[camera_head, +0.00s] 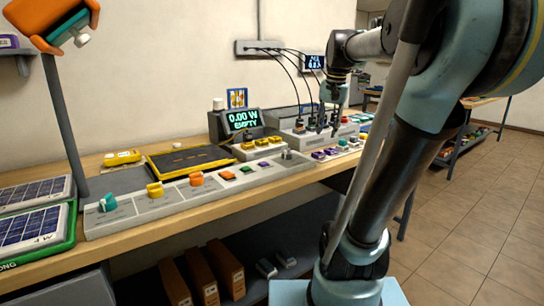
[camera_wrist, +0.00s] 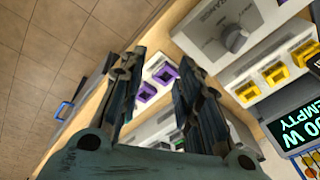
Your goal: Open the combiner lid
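My gripper (camera_head: 329,122) is above the back right of the bench, pointing down beside a long grey box (camera_head: 290,113) with cables running into it. It looks empty. In the wrist view my gripper (camera_wrist: 160,66) has its two dark fingers apart, with purple sockets (camera_wrist: 166,74) visible beyond them. I cannot tell for sure which part is the combiner lid. The grey box may be the combiner. My fingers and arm hide part of its right side.
A lit display (camera_head: 241,121) reads 0.00 W EMPTY. A control panel (camera_head: 135,213) with coloured knobs lines the bench front. A yellow-framed tray (camera_head: 190,160) and solar panels (camera_head: 36,225) are to the left.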

